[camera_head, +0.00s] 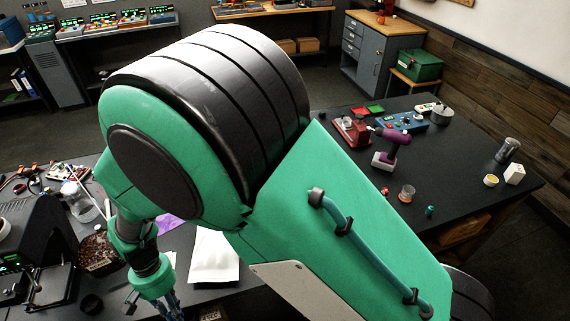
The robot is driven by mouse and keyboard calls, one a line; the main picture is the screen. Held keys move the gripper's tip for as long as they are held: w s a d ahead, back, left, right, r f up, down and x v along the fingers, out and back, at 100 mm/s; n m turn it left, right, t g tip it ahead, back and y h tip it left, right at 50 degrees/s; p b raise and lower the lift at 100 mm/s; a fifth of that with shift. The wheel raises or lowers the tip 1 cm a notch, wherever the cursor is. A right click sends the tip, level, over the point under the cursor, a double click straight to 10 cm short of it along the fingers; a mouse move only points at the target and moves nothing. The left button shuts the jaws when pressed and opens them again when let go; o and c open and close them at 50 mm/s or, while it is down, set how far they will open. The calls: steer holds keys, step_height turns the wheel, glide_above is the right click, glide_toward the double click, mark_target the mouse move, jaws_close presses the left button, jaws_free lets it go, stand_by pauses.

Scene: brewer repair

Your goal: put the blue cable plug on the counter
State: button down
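My gripper (170,306) hangs from my green wrist at the lower left. It points down and is cut off by the bottom edge, so its fingers and anything between them do not show clearly. Some bluish parts show there, too small to identify. I cannot make out the blue cable plug. The dark counter shows at the left behind my wrist, and a dark worktop (452,172) extends at the right. My large green and black arm hides the middle of the view.
A white sheet or bag (214,258) and a jar of brown beans (98,253) lie near my wrist. A dark machine (35,232) stands at far left. On the right worktop are a purple drill (391,148), a red device (351,130) and a metal canister (507,150).

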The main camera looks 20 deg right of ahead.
steer(key=shift+r, duration=0.15)
